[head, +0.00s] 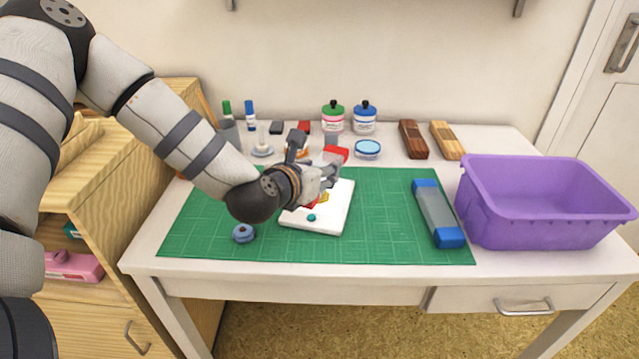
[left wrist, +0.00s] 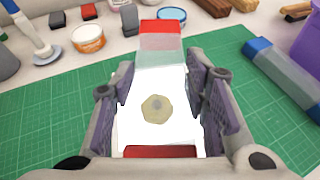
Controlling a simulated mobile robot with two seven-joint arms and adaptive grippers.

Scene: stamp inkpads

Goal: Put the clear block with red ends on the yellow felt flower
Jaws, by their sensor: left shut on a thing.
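My left gripper (head: 326,172) is shut on the clear block with red ends (head: 337,152), above the white board (head: 335,215) on the green mat. In the left wrist view the block (left wrist: 161,27) lies lengthwise between the fingers (left wrist: 161,88), one red end far and one near. A dull yellowish rounded shape (left wrist: 157,109) with a darker centre shows between the fingers, probably the yellow felt flower. In the head view a small yellow patch (head: 324,197) shows beside my gripper, mostly hidden. The gap between block and board cannot be judged. My right gripper is not in view.
A clear block with blue ends (head: 437,212) lies on the green mat (head: 390,235), left of a purple bin (head: 535,215). A blue ring-shaped thing (head: 243,233) is at the mat's front left. Bottles, inkpads and wooden blocks line the back.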

